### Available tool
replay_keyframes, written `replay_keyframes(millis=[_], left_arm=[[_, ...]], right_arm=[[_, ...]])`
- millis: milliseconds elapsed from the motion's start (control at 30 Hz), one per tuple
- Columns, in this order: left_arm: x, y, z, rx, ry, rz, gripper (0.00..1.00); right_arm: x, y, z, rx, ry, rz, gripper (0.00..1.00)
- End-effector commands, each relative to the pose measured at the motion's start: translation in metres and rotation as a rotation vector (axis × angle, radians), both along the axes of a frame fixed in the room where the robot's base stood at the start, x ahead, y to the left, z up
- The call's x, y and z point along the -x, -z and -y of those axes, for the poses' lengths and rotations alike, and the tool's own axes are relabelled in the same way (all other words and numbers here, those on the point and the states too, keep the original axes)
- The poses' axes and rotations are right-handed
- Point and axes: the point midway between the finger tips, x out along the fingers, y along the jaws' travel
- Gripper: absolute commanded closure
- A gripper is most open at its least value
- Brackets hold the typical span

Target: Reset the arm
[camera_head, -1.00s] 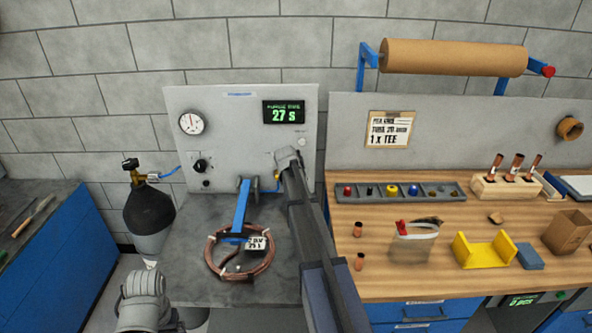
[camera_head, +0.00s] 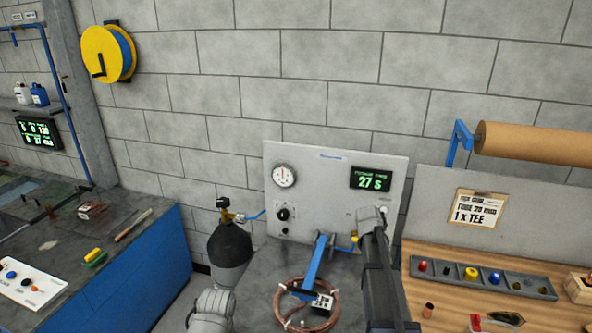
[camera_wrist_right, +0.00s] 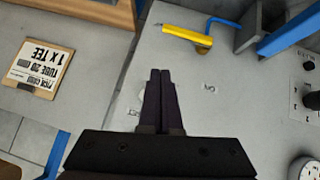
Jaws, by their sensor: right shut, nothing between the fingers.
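My right gripper (camera_wrist_right: 160,75) is shut and empty in the right wrist view, its dark fingers together in front of the grey purge panel. In the head view my right arm (camera_head: 380,270) reaches up to the panel (camera_head: 325,190), right of the copper coil (camera_head: 287,312); its fingers cannot be made out there. The coil lies on the grey bench top under a blue arm (camera_head: 318,262), with a small tag on it. A grey part of my left arm (camera_head: 212,308) shows at the bottom, but my left gripper is out of view.
A yellow-handled valve (camera_wrist_right: 187,34) and blue tube are near the right fingers. A clipboard (camera_head: 477,210) and parts tray (camera_head: 484,277) are at the right workbench. A black-topped gas cylinder (camera_head: 229,245) stands left of the panel. A blue-sided bench (camera_head: 135,262) is at the left.

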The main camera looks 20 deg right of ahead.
Motion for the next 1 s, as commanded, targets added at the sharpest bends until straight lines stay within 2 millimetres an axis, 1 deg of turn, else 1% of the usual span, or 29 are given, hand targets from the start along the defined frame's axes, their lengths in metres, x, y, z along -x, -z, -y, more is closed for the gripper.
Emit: replay_keyframes(millis=[67,133,167,267,300,367,400,467,500,567,600,667,700,733,767,800,900,1000], left_arm=[[0.000,0.000,0.000,0.000,0.000,0.000,0.11],[0.000,0.000,0.000,0.000,0.000,0.000,0.11],[0.000,0.000,0.000,0.000,0.000,0.000,0.11],[0.000,0.000,0.000,0.000,0.000,0.000,0.11],[0.000,0.000,0.000,0.000,0.000,0.000,0.11],[0.000,0.000,0.000,0.000,0.000,0.000,0.11],[0.000,0.000,0.000,0.000,0.000,0.000,0.11],[0.000,0.000,0.000,0.000,0.000,0.000,0.11],[0.000,0.000,0.000,0.000,0.000,0.000,0.11],[0.000,0.000,0.000,0.000,0.000,0.000,0.11],[0.000,0.000,0.000,0.000,0.000,0.000,0.11],[0.000,0.000,0.000,0.000,0.000,0.000,0.11],[0.000,0.000,0.000,0.000,0.000,0.000,0.11],[0.000,0.014,0.000,0.000,0.000,0.000,0.11],[0.000,0.022,0.000,0.000,0.000,0.000,0.11],[0.000,0.027,0.000,0.000,0.000,0.000,0.11],[0.000,0.039,0.000,0.000,0.001,0.000,0.11],[0.000,0.046,0.000,0.000,0.001,0.000,0.11]], right_arm=[[0.003,0.002,-0.007,-0.007,-0.006,-0.009,1.00],[0.012,0.007,-0.025,-0.026,-0.021,-0.033,1.00],[0.019,0.010,-0.036,-0.039,-0.031,-0.052,1.00],[0.049,0.024,-0.089,-0.097,-0.082,-0.137,1.00],[0.064,0.031,-0.113,-0.126,-0.108,-0.180,1.00],[0.089,0.040,-0.150,-0.170,-0.153,-0.248,1.00],[0.107,0.045,-0.172,-0.197,-0.185,-0.294,1.00],[0.134,0.052,-0.206,-0.238,-0.236,-0.364,1.00],[0.154,0.056,-0.227,-0.265,-0.270,-0.411,1.00],[0.185,0.061,-0.258,-0.303,-0.326,-0.483,1.00],[0.206,0.064,-0.277,-0.327,-0.366,-0.531,1.00],[0.241,0.066,-0.305,-0.363,-0.428,-0.606,1.00],[0.263,0.067,-0.321,-0.386,-0.469,-0.655,1.00],[0.260,0.082,-0.336,-0.363,-0.500,-0.676,1.00],[0.261,0.089,-0.348,-0.343,-0.527,-0.695,1.00],[0.267,0.095,-0.362,-0.319,-0.558,-0.720,1.00],[0.282,0.106,-0.390,-0.269,-0.621,-0.772,1.00],[0.295,0.113,-0.409,-0.229,-0.667,-0.808,1.00]])
